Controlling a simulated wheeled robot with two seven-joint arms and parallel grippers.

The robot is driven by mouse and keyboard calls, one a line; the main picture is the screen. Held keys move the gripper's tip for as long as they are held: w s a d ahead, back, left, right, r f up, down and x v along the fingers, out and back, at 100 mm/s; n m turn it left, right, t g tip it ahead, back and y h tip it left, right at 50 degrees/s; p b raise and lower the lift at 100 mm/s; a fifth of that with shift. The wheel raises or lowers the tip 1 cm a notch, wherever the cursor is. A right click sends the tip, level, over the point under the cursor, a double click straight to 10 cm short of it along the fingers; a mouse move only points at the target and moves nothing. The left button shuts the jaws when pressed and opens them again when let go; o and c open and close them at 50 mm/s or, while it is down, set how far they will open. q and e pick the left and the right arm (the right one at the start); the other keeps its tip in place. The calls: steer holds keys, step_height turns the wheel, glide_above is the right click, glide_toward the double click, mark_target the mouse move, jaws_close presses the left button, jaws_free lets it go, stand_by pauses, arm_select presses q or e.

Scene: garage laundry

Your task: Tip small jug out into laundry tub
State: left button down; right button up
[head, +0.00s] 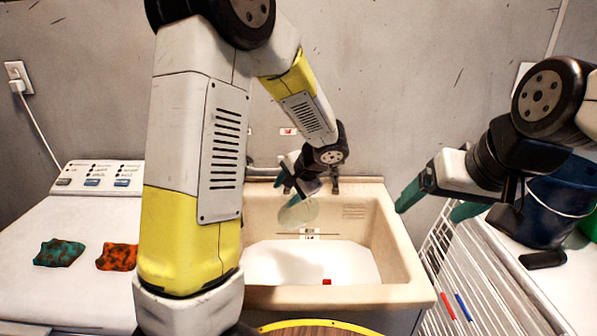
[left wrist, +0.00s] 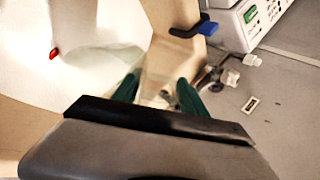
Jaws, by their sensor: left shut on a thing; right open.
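The small jug (head: 299,212) is a pale, see-through greenish vessel held tilted over the back part of the laundry tub (head: 405,268). My left gripper (head: 294,190) is shut on it below the tap area. In the left wrist view the green fingertips (left wrist: 158,92) show, with the see-through jug (left wrist: 108,66) blurred against the tub. I cannot tell whether anything is left inside the jug. The beige tub has a white bottom area. My right gripper (head: 436,203) is open and empty, right of the tub and above the rack.
A small red object (head: 327,282) is in the tub. A washing machine (head: 75,215) at left bears a teal cloth (head: 59,252) and an orange cloth (head: 117,257). At right are a white drying rack (head: 452,262) and a dark blue bucket (head: 553,205).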

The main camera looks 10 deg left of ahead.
arm_select(q)
steer(key=shift+a, duration=0.1)
steer(key=shift+a+r+g+h, duration=0.1)
steer(key=shift+r+g+h, duration=0.1)
steer(key=shift+g+h, duration=0.45)
steer(key=g+h, duration=0.2)
steer(key=h, duration=0.1)
steer(key=shift+r+g+h, duration=0.25)
steer(key=shift+r, duration=0.1)
steer(key=shift+h, duration=0.3)
steer(key=shift+r+g, duration=0.15)
steer(key=shift+g, duration=0.15)
steer(key=shift+r+h, duration=0.5)
